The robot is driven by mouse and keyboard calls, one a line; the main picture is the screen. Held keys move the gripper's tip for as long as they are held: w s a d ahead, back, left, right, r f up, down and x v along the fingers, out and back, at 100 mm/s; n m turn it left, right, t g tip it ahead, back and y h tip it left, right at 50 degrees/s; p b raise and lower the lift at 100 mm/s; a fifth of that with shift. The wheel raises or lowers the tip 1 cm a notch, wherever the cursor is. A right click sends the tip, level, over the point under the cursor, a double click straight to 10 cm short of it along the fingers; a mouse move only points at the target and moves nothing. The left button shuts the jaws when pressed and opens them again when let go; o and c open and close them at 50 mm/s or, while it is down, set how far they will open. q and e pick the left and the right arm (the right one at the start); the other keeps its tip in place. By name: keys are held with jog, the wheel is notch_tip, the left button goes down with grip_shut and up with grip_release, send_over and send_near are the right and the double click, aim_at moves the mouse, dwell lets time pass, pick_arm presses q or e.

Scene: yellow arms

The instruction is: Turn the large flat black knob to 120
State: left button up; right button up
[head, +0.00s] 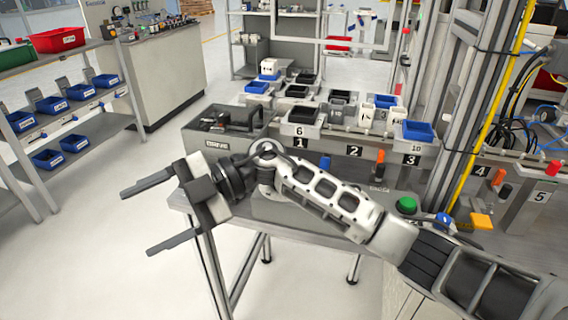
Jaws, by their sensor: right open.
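My right gripper (135,224) is open and empty, its two dark fingers spread wide and pointing left. It is over the floor, off the left end of the workbench, away from the row of controls. I cannot make out a large flat black knob in the head view; my right arm crosses in front of part of the bench and may hide it. A green button (407,205), a blue control (443,220) and a yellow-orange block (481,221) show on the bench front at the right. My left gripper is not in view.
The workbench carries a grey box (222,141) and several bins behind numbered plates, including a blue bin (417,131). Upright metal posts and cables (533,85) stand at the right. A shelf with blue bins (52,104) is at the left. The floor between is clear.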

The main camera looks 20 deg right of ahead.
jog(key=w+d+r+m+t+h, duration=0.1)
jog(key=w+d+r+m+h, duration=0.1)
jog(key=w+d+r+h, duration=0.45)
jog(key=w+d+r+m+t+h, duration=0.1)
jog(key=d+m+h, duration=0.25)
jog(key=d, duration=0.55)
jog(key=w+d+r+m+t+h, duration=0.2)
jog(key=w+d+r+h, duration=0.1)
jog(key=d+h, duration=0.4)
jog(key=shift+n+y, duration=0.25)
jog(key=shift+y, duration=0.35)
jog(key=f, duration=0.9)
jog(key=d+f+p, duration=0.1)
jog(key=f, duration=0.4)
jog(key=shift+w+f, duration=0.1)
jog(key=shift+f, duration=0.25)
jog(key=c, duration=1)
